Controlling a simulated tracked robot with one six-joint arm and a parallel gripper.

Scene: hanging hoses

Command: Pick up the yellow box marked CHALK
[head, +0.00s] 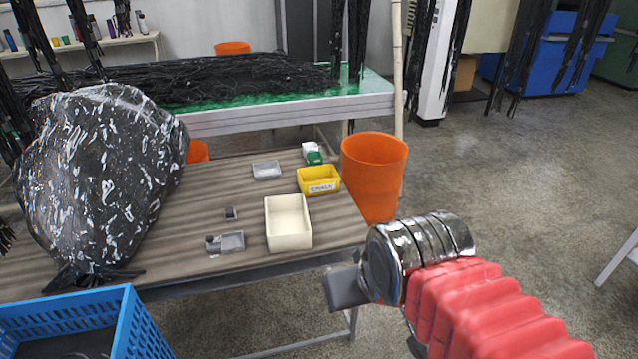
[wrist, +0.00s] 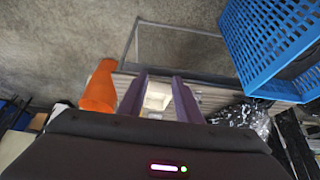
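The yellow box marked CHALK (head: 318,175) stands on the wooden table (head: 215,180) near its right edge in the head view, just behind the cream box (head: 288,222). Its open top faces up. My gripper (head: 345,288) is in front of and below the table's front right edge, well apart from the yellow box. In the wrist view my gripper's two fingers (wrist: 160,88) are spread with nothing between them. The cream box (wrist: 158,100) shows beyond them; I cannot make out the yellow box there.
An orange bin (head: 374,175) stands right of the table. A green and white item (head: 312,154) is behind the yellow box, and a grey tray (head: 267,170) is to its left. A large dark speckled bundle (head: 95,180) fills the table's left. A blue crate (head: 85,325) is at front left.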

